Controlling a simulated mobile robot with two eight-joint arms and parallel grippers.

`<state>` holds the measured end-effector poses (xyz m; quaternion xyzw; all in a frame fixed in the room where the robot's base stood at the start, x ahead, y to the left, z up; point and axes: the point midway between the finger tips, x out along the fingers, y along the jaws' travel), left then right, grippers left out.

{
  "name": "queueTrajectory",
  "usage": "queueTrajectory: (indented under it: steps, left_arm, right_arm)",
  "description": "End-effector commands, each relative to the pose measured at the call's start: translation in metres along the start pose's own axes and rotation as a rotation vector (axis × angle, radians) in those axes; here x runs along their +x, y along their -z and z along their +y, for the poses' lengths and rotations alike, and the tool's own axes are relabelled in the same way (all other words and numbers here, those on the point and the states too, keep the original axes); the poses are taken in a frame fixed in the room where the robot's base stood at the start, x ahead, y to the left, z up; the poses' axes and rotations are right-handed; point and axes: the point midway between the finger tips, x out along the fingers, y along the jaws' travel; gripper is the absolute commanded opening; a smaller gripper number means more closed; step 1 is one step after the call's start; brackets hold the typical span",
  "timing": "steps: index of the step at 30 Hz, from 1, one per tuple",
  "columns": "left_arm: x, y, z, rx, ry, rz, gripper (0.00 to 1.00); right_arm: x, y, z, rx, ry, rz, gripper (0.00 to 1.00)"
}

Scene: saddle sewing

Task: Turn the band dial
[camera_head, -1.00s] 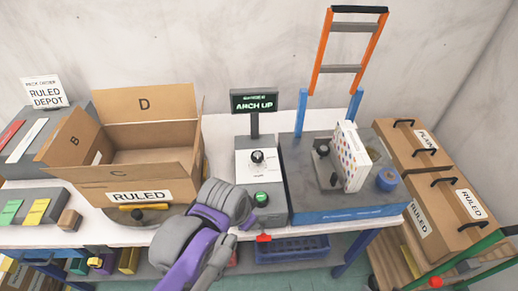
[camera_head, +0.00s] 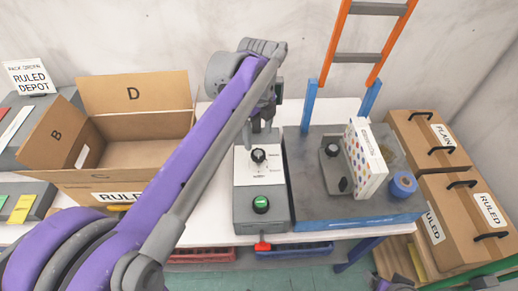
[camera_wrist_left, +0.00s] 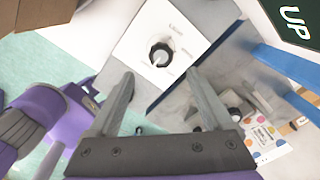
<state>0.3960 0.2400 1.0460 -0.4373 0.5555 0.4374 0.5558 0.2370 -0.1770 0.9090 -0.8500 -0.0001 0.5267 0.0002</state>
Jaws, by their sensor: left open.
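The band dial is a black round knob (camera_head: 258,155) on a white panel of the grey control box (camera_head: 246,212). In the left wrist view the knob (camera_wrist_left: 160,55) shows with a pale pointer mark, ahead of my fingers and roughly midway between them. My left gripper (camera_wrist_left: 161,78) is open and empty, with a finger to either side and the knob apart from both. In the head view my left gripper (camera_head: 264,120) hangs just behind and above the dial, partly hidden by my forearm.
A green button (camera_head: 261,204) sits on the box in front of the dial. An open carton (camera_head: 134,92) stands left. A grey bench unit (camera_head: 310,200) with a dotted box (camera_head: 367,165) and blue roll (camera_head: 403,184) is right. The dark display (camera_wrist_left: 290,18) stands close behind.

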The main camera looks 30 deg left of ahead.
Motion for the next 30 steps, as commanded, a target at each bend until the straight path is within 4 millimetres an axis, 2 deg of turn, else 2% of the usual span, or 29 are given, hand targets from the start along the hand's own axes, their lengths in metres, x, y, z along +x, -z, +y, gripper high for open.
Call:
queueTrajectory:
  steps: [3, 10, 15, 23, 24, 26, 30]
  left_arm:
    - [0.025, 0.000, 0.000, 0.000, 0.000, 0.000, 0.84]
    - [0.061, 0.000, 0.000, -0.001, 0.001, 0.000, 0.84]
    - [0.072, 0.000, 0.000, -0.001, 0.001, 0.000, 0.84]
    - [0.074, 0.000, 0.000, -0.001, 0.001, -0.001, 0.84]
    - [0.074, 0.000, 0.000, -0.001, 0.001, -0.001, 0.82]
    - [0.074, 0.000, 0.000, -0.002, 0.001, 0.000, 0.71]
    - [0.074, 0.000, 0.000, -0.002, 0.001, 0.000, 0.46]
  right_arm:
    - [0.002, -0.002, 0.000, 0.000, 0.000, -0.001, 0.84]
    - [0.005, -0.004, 0.000, 0.000, 0.000, -0.003, 0.84]
    - [0.005, -0.004, 0.000, 0.000, 0.000, -0.003, 0.84]
    - [0.005, -0.004, 0.000, 0.000, 0.000, -0.003, 0.84]
    - [0.005, -0.004, 0.000, 0.000, 0.000, -0.003, 0.84]
    - [0.005, -0.004, 0.000, 0.000, 0.000, -0.003, 0.84]
    - [0.005, -0.004, 0.000, 0.000, 0.000, -0.003, 0.84]
